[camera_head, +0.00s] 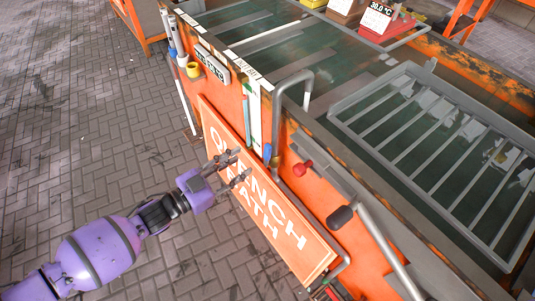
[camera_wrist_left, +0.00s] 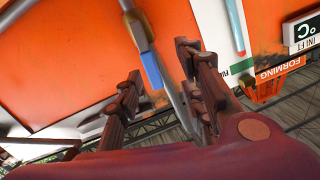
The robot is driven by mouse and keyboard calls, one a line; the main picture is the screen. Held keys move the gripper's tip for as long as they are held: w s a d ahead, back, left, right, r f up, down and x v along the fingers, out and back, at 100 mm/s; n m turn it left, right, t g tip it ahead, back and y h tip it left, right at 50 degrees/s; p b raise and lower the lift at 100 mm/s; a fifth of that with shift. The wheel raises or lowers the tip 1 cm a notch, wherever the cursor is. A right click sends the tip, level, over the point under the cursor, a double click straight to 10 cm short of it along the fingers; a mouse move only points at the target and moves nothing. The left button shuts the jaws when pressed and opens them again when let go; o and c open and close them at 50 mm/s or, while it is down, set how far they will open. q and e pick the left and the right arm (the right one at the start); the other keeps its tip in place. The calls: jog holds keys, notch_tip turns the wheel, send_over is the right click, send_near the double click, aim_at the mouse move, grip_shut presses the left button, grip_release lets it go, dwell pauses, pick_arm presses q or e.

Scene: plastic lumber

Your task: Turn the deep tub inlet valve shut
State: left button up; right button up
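A grey pipe (camera_head: 277,110) comes over the orange tank's edge and runs down its side. On it sits a small valve with a blue lever (camera_head: 267,152), which I take as the inlet valve. In the left wrist view the blue lever (camera_wrist_left: 151,70) hangs beside the pipe, below a brass-coloured body (camera_wrist_left: 138,32), between the finger lines. My left gripper (camera_head: 236,168) is open and empty, left of the valve and in front of the sign; it also shows in the wrist view (camera_wrist_left: 160,70). Contact cannot be told. My right gripper is not in view.
An orange sign (camera_head: 265,195) ending in "NCH BATH" leans along the tank side. A red knob (camera_head: 304,168) and a black-gripped grey lever (camera_head: 340,217) stick out to the right. A grey rack (camera_head: 440,130) lies on the tank top. Brick floor at left is clear.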

aim_at(265, 153)
pick_arm(q)
jog(key=shift+n+h, duration=0.3)
jog(key=shift+h, duration=0.5)
jog(key=w+d, duration=0.1)
jog(key=d, duration=0.1)
jog(key=w+d+r, duration=0.1)
jog(key=d, duration=0.1)
jog(key=w+d, duration=0.1)
jog(key=d, duration=0.2)
jog(key=shift+d+r, duration=0.1)
jog(key=shift+r, duration=0.15)
grip_shut()
